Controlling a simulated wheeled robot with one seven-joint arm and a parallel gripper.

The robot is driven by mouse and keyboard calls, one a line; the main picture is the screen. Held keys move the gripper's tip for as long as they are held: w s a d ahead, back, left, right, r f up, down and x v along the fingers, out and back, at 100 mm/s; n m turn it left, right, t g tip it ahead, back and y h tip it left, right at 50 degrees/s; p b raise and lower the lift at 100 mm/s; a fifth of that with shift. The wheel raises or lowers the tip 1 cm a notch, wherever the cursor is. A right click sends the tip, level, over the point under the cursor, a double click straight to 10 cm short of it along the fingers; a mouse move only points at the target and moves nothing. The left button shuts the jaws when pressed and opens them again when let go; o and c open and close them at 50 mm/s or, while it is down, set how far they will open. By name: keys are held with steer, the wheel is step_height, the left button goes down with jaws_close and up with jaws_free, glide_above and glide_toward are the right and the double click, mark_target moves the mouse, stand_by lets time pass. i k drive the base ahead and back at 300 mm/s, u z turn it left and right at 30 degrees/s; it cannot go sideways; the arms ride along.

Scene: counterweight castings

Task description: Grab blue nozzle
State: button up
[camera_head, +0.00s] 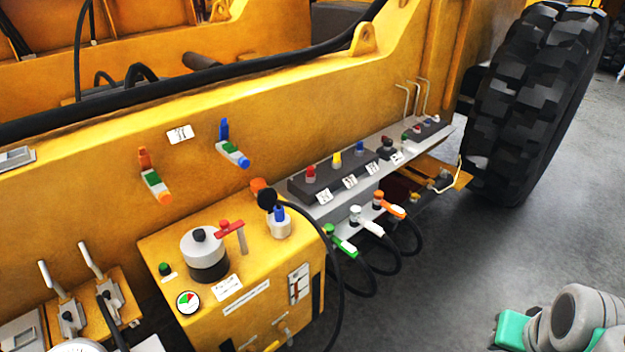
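Several blue parts show in the head view, and I cannot tell for sure which is the nozzle. A blue-topped white fitting (279,222) stands upright on the yellow box, beside a black hose end. A blue-handled valve (232,150) with a green and white body sticks out from the yellow wall above. The hose nozzles along the grey ledge are a green one (341,242), a white one (366,224) and an orange one (389,207); none of these is blue. Part of my grey and teal arm shows at the lower right. My gripper is not in view.
The yellow box (205,262) carries a grey and black canister (208,255) and a red-handled valve (232,231). Black hoses loop below the ledge. A large black tyre (535,95) stands at the right. The grey floor (455,265) between ledge and arm is clear.

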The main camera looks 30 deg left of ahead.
mark_target(280, 219)
steer(key=i, duration=1.2)
steer(key=u, duration=4.4)
